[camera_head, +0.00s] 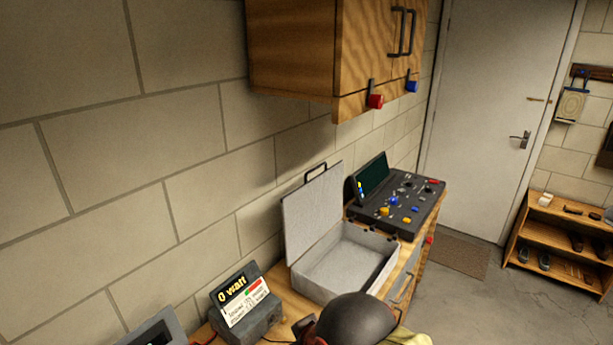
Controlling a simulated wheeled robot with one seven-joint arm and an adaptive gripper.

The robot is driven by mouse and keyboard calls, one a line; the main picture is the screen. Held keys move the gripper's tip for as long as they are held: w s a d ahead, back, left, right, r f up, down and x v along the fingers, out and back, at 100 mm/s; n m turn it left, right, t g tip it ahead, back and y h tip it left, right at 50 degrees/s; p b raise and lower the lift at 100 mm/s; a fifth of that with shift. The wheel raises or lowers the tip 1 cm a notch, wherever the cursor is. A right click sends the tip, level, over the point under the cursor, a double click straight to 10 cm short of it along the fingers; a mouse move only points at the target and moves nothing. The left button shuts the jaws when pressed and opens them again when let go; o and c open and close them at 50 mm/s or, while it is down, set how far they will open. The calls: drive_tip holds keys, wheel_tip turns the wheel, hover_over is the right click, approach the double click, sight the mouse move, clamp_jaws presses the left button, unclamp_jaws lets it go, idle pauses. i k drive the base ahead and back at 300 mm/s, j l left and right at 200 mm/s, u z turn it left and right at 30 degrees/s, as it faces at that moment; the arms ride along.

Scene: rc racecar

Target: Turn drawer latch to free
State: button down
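The wooden counter has a drawer front (402,288) on its right side, seen at a steep angle, with a dark handle. A small red piece (430,240) on the counter's side near its far end may be a latch; it is too small to tell its position. The wall cabinet above has a red latch-like knob (376,101) and a blue one (411,86) at its lower door edges. My gripper is not in view. A dark rounded shape at the bottom centre hides part of the counter front; I cannot tell what it is.
An open, empty grey case (345,262) stands on the counter. Behind it is a black control console (400,208). A small display unit (245,303) is nearer.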

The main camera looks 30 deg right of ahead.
sight(428, 240)
drive_tip(key=k+l+z, duration=0.1)
drive_tip(key=l+z, duration=0.35)
drive_tip(key=l, duration=0.15)
drive_tip(key=l+z, duration=0.45)
drive_tip(key=i+l+z, duration=0.15)
drive_tip(key=l+z, duration=0.3)
drive_tip(key=l, duration=0.25)
